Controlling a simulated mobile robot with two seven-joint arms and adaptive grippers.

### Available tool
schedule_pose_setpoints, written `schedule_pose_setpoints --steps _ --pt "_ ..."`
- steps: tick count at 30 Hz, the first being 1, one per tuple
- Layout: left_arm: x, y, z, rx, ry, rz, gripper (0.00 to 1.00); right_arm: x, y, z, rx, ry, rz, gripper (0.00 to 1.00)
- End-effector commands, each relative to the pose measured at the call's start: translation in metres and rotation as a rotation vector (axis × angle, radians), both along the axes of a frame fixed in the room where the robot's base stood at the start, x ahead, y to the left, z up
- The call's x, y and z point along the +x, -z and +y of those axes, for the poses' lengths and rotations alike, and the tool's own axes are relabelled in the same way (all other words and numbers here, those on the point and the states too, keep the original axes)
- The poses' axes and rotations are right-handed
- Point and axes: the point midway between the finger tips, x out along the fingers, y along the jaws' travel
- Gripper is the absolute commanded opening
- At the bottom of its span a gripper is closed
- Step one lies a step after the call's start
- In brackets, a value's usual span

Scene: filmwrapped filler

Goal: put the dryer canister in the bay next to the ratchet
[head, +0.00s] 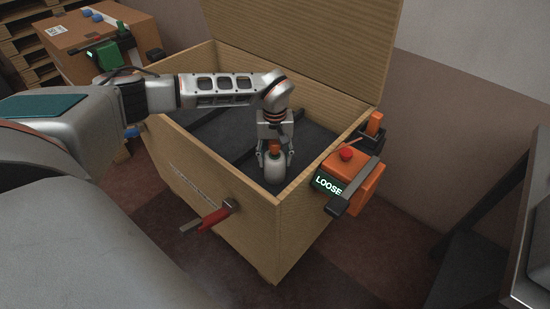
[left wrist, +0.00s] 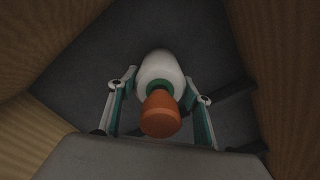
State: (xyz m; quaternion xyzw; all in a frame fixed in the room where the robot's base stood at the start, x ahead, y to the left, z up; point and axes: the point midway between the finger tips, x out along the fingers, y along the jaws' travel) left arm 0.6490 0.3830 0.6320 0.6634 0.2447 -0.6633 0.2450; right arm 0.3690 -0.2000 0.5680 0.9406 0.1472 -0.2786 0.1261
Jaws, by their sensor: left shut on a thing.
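The dryer canister (head: 274,168) is white with an orange cap and stands about upright inside the wooden crate (head: 241,247), near its front corner. My left gripper (head: 275,153) reaches down over it and is shut on it. In the left wrist view, the canister (left wrist: 161,75) is between the two fingers (left wrist: 160,110), orange cap toward the camera. Dark dividers (head: 247,158) split the crate's dark floor into bays. An orange device (head: 357,188) reading "LOOSE" is on the crate's right wall; I cannot tell whether it is the ratchet. The gap beneath the canister is unclear.
The crate's tall lid (head: 310,45) stands open at the back. A red-handled tool (head: 215,215) sticks out from the front wall. A cardboard box (head: 75,40) with a green tool on it stands at back left. A dark table edge (head: 490,235) is at right.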

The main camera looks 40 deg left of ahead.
Motion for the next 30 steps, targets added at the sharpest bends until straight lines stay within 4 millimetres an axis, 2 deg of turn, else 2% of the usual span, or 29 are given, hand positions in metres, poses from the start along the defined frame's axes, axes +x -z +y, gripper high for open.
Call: schedule_pose_setpoints --steps 1,2,3,4,14,17,24,30 --pt "0.0 0.0 0.0 -0.001 0.0 -0.001 0.13 -0.001 0.001 0.0 0.0 -0.001 0.002 0.0" --pt "0.0 0.002 0.0 -0.001 0.0 0.001 0.51 -0.001 0.001 0.0 -0.001 0.0 0.003 0.0" --pt "0.0 0.001 0.0 -0.001 0.0 0.001 0.62 -0.002 0.002 0.0 0.0 -0.001 0.004 0.0" --pt "0.0 0.001 0.0 -0.001 0.0 0.001 0.66 -0.002 0.003 0.0 -0.001 -0.001 0.006 0.0" --pt "0.0 0.001 0.0 -0.001 0.0 0.001 0.66 -0.004 0.005 0.0 0.0 -0.001 0.01 0.0" --pt "0.001 -0.006 0.0 0.001 0.001 -0.002 0.66 -0.002 0.002 0.0 -0.001 -0.001 0.005 0.0" --pt "0.003 -0.053 0.0 0.0 0.001 -0.013 0.66 0.005 -0.013 -0.002 -0.004 0.001 -0.02 0.0" --pt "0.002 -0.093 0.0 0.001 0.0 -0.01 0.66 -0.003 -0.005 -0.007 -0.015 0.007 0.003 0.0"
